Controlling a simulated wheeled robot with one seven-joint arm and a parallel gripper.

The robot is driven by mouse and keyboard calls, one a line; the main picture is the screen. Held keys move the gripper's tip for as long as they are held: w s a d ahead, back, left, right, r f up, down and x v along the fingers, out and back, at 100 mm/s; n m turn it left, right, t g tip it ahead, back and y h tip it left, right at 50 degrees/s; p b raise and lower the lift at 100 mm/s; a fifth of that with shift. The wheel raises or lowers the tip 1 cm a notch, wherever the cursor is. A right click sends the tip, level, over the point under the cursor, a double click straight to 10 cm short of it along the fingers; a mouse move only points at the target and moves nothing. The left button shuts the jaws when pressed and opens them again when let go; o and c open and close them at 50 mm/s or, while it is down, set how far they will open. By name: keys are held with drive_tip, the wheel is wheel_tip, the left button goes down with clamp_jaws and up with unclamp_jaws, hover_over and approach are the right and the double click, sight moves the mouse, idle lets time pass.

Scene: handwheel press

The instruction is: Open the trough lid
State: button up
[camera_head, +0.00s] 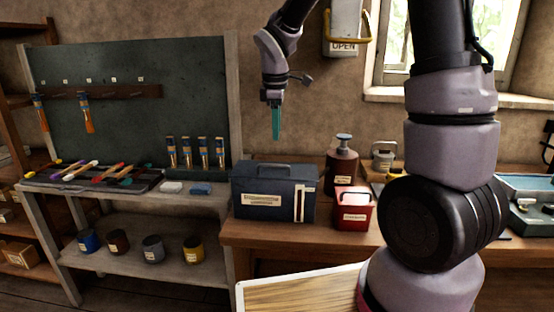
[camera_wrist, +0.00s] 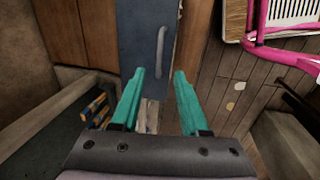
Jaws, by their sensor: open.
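The trough appears to be the dark blue box (camera_head: 262,205) with a paper label, at the left end of the wooden bench. Its lid (camera_head: 250,178) lies flat on top and carries a raised handle (camera_head: 273,169). In the wrist view the blue lid (camera_wrist: 138,45) shows ahead of the fingers, with its grey handle (camera_wrist: 161,50) upright in the picture. My gripper (camera_head: 276,137) hangs pointing down above the box, apart from it. In the wrist view its two teal fingers (camera_wrist: 159,75) are spread with nothing between them.
A red container (camera_head: 354,212) and a brown pump bottle (camera_head: 342,172) stand close right of the box. A grey shelf unit with a brush tray (camera_head: 95,180) and several pots stands left. An "OPEN" box (camera_head: 343,30) hangs on the wall behind. Air around my gripper is clear.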

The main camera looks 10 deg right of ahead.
sight(277, 165)
drive_tip(key=f, duration=0.3)
drive_tip(key=w+f, duration=0.1)
drive_tip(key=f, duration=0.3)
drive_tip(key=w+f, duration=0.1)
drive_tip(key=f, duration=0.2)
drive_tip(key=shift+d+f, duration=0.25)
drive_tip(key=shift+f, duration=0.1)
clamp_jaws()
idle(1.0)
